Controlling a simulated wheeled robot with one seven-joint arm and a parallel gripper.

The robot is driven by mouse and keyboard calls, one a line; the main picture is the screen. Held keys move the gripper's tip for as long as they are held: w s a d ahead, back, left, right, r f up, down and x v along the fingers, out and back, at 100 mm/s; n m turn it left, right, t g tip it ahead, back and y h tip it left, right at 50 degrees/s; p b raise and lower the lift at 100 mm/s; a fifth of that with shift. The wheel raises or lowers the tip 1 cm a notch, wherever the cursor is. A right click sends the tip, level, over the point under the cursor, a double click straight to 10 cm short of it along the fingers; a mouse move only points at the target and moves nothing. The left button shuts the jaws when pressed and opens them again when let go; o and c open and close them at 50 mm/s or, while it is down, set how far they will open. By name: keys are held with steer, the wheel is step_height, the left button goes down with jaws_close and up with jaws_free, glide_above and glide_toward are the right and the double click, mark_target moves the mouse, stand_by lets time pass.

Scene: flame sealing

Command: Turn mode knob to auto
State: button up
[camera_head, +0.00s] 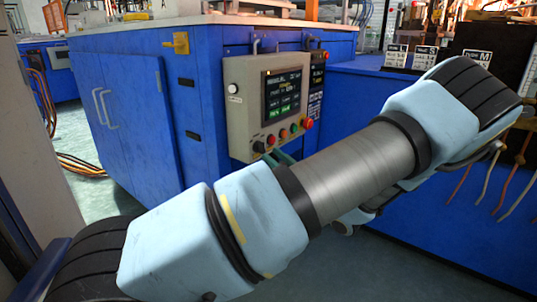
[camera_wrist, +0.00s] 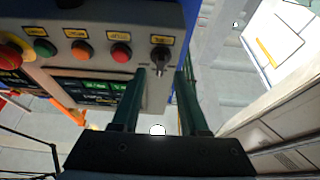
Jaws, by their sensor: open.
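A grey control panel (camera_head: 240,110) is fixed to the corner of a blue cabinet. A black knob (camera_head: 258,147) sits at its lower left, beside a row of coloured buttons. In the wrist view the panel is inverted, and the black knob (camera_wrist: 160,58) is under a yellow label too small to read. My gripper (camera_wrist: 160,71) is open, its green fingers spread to either side of the knob in that picture. The tips appear just short of it; contact is not clear. In the head view my arm hides most of the gripper, with a bit of green finger showing.
Red (camera_wrist: 121,53), orange (camera_wrist: 82,50) and green (camera_wrist: 44,47) buttons and a red emergency stop (camera_wrist: 10,55) line up beside the black knob. A white round knob (camera_head: 233,88) is on the panel's left side. A lit screen (camera_head: 282,95) is above the buttons.

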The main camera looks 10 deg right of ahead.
mark_target(262, 148)
steer(key=shift+x, duration=1.4)
jaws_close()
